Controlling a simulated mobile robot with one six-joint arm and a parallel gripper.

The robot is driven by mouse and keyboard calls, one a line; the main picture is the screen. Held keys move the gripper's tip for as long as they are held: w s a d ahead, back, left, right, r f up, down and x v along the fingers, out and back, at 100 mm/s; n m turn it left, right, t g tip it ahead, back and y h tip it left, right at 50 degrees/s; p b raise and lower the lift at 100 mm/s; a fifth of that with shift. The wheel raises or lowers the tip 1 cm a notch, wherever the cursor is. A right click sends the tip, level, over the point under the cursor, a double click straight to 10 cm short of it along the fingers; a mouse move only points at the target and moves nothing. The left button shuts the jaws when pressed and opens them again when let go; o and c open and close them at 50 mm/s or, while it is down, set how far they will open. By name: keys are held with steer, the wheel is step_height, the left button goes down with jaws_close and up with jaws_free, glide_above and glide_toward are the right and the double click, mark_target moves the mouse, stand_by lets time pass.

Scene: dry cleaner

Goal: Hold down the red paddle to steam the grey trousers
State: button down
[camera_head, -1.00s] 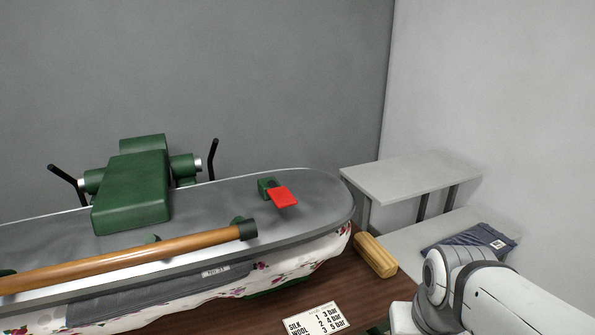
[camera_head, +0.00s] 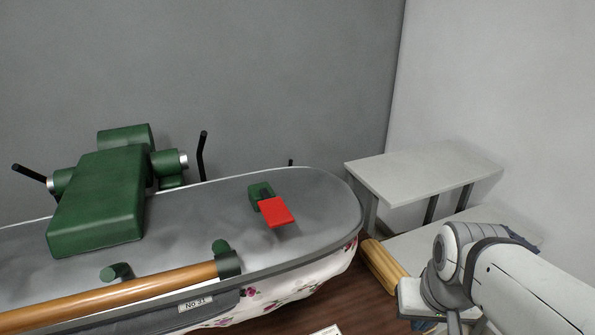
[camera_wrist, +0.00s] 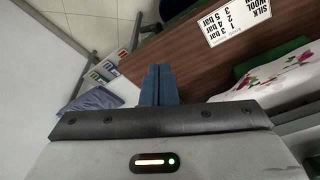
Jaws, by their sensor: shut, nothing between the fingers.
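The red paddle (camera_head: 276,212) sticks out from a small green block on top of the grey press head, near its rounded right end. A strip of dark grey cloth, apparently the grey trousers (camera_head: 150,324), shows below the press edge at the lower left; the rest is hidden. My gripper (camera_wrist: 157,85) shows in the wrist view as two blue fingers pressed together, with nothing between them. It is over the brown table side, apart from the paddle. In the head view only my arm shows at the lower right; the fingertips are out of sight.
A wooden handle bar (camera_head: 120,293) runs along the press front. A green housing (camera_head: 100,205) with black levers stands at the left. A yellowish wooden block (camera_head: 383,266) lies right of the press. A grey shelf (camera_head: 425,170) stands behind. A pressure card (camera_wrist: 236,22) lies on the table.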

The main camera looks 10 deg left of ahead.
steer(key=w+a+r+n+p, duration=0.2)
steer(key=w+a+r+n, duration=0.2)
steer(key=w+r+n, duration=0.3)
step_height(320, 180, up, 19)
steer(key=n+g+p, duration=0.3)
steer(key=n+p, duration=0.2)
steer(key=n, duration=1.2)
glide_above(275, 211)
steer(key=shift+s, duration=0.1)
steer(key=shift+t, duration=0.3)
step_height(275, 211, down, 14)
steer(key=shift+f+p, duration=0.1)
steer(key=shift+p, duration=0.3)
